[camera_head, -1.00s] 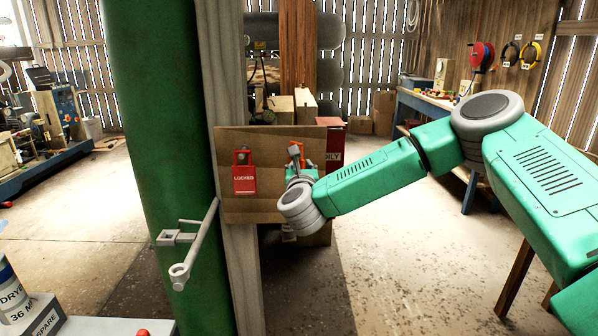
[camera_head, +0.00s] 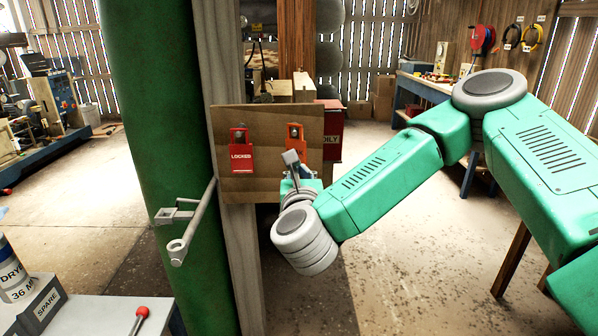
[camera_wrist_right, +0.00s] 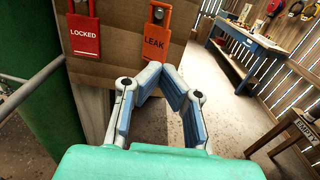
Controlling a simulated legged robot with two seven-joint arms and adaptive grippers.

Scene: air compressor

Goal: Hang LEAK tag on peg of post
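The orange LEAK tag (camera_head: 296,138) hangs on the plywood board, right of the red LOCKED tag (camera_head: 241,153). In the right wrist view the LEAK tag (camera_wrist_right: 155,40) is upright, with its lettering facing me. My left gripper is not in view.
The plywood board (camera_head: 268,112) is fixed at the grey post (camera_head: 232,230) beside the green column (camera_head: 150,110). A grey bracket with a rod (camera_head: 190,228) sticks out at the left. A workbench (camera_head: 425,88) stands at the back right.

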